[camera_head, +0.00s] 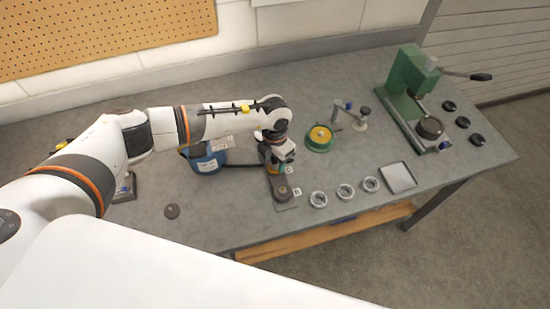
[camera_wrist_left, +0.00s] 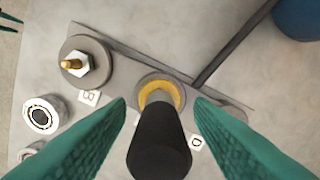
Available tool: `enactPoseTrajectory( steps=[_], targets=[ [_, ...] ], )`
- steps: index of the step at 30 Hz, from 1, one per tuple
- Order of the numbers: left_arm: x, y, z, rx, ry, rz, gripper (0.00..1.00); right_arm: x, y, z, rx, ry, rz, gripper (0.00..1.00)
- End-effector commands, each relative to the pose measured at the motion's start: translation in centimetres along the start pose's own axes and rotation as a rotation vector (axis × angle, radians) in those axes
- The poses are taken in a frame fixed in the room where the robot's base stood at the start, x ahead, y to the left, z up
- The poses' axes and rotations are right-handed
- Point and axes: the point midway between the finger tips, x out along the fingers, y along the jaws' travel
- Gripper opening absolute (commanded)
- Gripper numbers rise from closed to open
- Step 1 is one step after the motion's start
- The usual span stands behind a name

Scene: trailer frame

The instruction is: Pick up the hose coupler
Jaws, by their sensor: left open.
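What looks like the hose coupler, a black cylinder (camera_wrist_left: 160,145) with a grey neck, stands in a yellow-ringed round seat (camera_wrist_left: 176,90) on a flat grey plate in the left wrist view. My left gripper (camera_wrist_left: 160,103) is open, its green fingers on either side of the coupler, with visible gaps. In the head view the left gripper (camera_head: 277,163) points down over the plate and largely hides the coupler. A second seat (camera_wrist_left: 84,62) with a brass-tipped hex fitting is next to the label B.
A dark strip (camera_wrist_left: 232,45) runs from the plate towards a blue container (camera_head: 205,158). Several metal rings (camera_head: 345,191) and a square tray (camera_head: 399,178) lie to the right. A dark disc (camera_head: 171,211) lies at front left.

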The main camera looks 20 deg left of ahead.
Motion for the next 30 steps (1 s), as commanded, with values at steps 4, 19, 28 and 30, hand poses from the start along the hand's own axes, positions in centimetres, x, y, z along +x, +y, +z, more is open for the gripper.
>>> enactPoseTrajectory(
  steps=[4,19,28,30],
  targets=[
    [0.0,0.0,0.0,0.0,0.0,0.0,0.48,0.1,0.0,0.0,0.0,0.0,0.0,0.35],
    [-0.1,0.0,-0.1,0.0,0.002,0.0,0.0,0.1,0.1,0.1,0.0,-0.001,0.002,0.35],
    [-3.3,-0.1,-0.2,0.001,0.008,-0.001,0.0,1.5,0.2,0.0,0.001,-0.001,0.002,0.35],
    [-4.8,-0.1,-0.2,0.002,0.007,-0.002,0.0,2.0,0.2,-0.1,0.0,-0.002,0.002,0.35]
  ],
)
